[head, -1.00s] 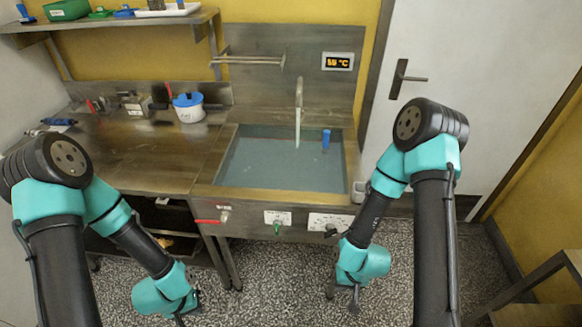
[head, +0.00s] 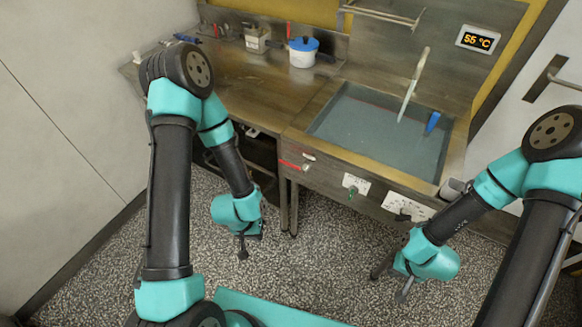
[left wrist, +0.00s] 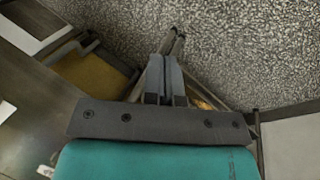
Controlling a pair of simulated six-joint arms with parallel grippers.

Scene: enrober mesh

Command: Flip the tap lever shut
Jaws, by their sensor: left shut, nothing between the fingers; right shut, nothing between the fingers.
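A red lever (head: 289,165) sticks out to the left from a small metal valve (head: 307,168) on the front of the sink (head: 299,138). It lies roughly level. I cannot tell which fitting is the tap lever; a green handle (head: 351,194) and a dark knob (head: 402,215) also sit on this front. A pale streak (head: 406,103) hangs from the spout (head: 422,63) into the basin. My left gripper (head: 243,253) is shut and empty, below and left of the red lever, apart from it. It shows in the left wrist view (left wrist: 176,36) over floor. My right gripper (head: 402,294) is shut and empty below the dark knob.
A display (head: 478,39) reads 55 °C. A blue object (head: 432,122) stands in the basin. A white pot with a blue lid (head: 304,50) stands on the worktop (head: 225,75). Speckled floor (head: 310,250) is open before the sink. A door (head: 545,60) is at right.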

